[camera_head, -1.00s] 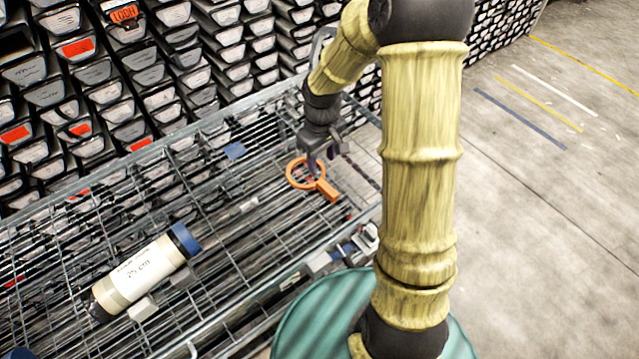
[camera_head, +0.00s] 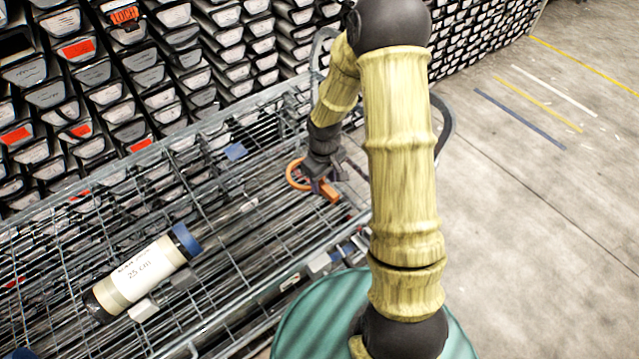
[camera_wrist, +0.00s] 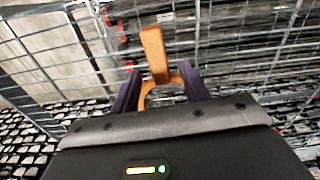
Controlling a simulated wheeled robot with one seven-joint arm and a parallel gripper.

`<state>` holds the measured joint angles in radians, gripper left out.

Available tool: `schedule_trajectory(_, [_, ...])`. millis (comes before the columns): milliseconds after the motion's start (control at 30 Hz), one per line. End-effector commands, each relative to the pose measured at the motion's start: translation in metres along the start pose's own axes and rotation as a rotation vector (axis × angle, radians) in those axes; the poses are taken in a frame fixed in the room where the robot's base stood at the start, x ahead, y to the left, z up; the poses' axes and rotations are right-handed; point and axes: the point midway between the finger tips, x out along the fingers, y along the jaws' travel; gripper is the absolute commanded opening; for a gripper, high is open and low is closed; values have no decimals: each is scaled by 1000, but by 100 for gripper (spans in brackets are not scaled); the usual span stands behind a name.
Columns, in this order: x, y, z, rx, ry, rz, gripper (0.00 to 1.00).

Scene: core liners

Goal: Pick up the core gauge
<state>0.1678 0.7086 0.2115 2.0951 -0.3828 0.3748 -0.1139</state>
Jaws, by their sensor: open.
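The core gauge (camera_head: 295,174) is an orange ring with a short block-shaped handle (camera_head: 329,191), lying on the wire mesh rack (camera_head: 250,262). My gripper (camera_head: 318,184) is over it in the head view and hides part of the ring. In the wrist view, the gauge's handle (camera_wrist: 154,54) points away from me, and part of the ring shows between the two dark purple fingers of my gripper (camera_wrist: 160,88). The fingers are apart, one on each side of the gauge. I cannot tell whether they touch it.
A cream core tube (camera_head: 146,270) with a blue end cap and a "25 cm" label lies on the rack at left. Stacked core trays (camera_head: 150,80) fill the wall behind. A green round surface (camera_head: 325,315) is at the front. Open concrete floor (camera_head: 540,180) is at right.

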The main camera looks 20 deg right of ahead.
Motion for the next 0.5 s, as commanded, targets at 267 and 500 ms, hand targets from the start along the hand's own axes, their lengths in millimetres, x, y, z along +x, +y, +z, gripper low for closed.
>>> schedule_trajectory(267, [20,0,0,0,0,0,45])
schedule_trajectory(500, [20,0,0,0,1,0,45])
